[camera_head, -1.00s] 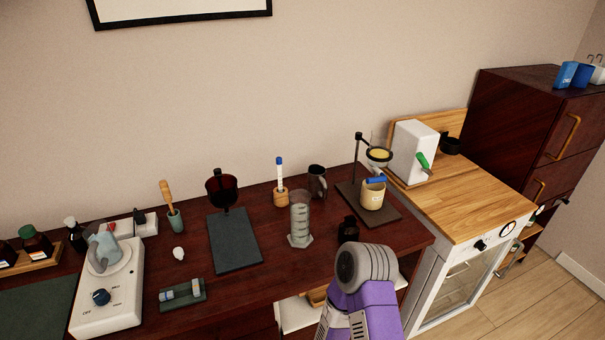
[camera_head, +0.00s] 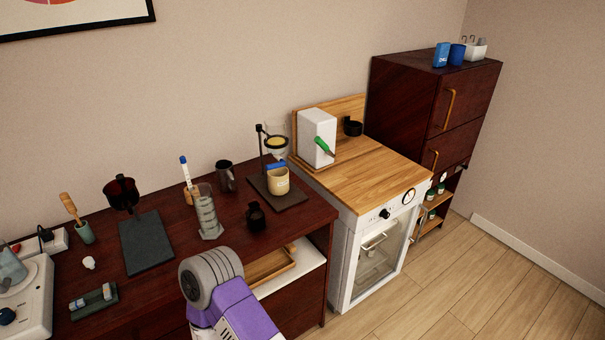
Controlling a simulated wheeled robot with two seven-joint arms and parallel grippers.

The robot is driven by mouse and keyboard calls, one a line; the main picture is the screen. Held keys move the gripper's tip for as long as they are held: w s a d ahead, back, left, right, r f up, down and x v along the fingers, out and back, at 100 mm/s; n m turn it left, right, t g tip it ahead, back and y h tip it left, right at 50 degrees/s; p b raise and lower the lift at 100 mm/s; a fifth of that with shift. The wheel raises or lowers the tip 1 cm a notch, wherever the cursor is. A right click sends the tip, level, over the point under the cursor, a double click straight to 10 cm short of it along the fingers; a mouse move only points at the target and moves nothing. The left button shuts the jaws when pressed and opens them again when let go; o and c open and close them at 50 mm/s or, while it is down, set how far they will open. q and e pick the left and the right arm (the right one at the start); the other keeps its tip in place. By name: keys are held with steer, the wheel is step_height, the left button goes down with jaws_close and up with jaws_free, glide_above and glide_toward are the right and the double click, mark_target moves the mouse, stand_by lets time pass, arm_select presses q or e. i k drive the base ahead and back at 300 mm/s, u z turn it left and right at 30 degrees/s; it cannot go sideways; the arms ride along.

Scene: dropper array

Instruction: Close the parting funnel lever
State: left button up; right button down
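The parting funnel (camera_head: 277,148) is a clear glass vessel with yellow content, held on a dark upright stand (camera_head: 262,150) at the right end of the dark red table. Its blue lever (camera_head: 276,165) shows just below the glass and looks roughly level; its exact setting is too small to tell. A cream beaker (camera_head: 278,184) stands under it on the dark base plate. Neither gripper shows. Only a purple and grey part of one of my arms is visible at the bottom, apart from the funnel.
A dark bottle (camera_head: 256,216) and a clear graduated cylinder (camera_head: 207,214) stand in front and left of the funnel. A dark mug (camera_head: 226,176) is behind. To the right, a white box (camera_head: 316,136) with a green handle stands on the wooden counter (camera_head: 365,165). Open floor lies front right.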

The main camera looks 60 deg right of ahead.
mark_target(282, 164)
steer(key=k, duration=0.25)
steer(key=z, duration=0.95)
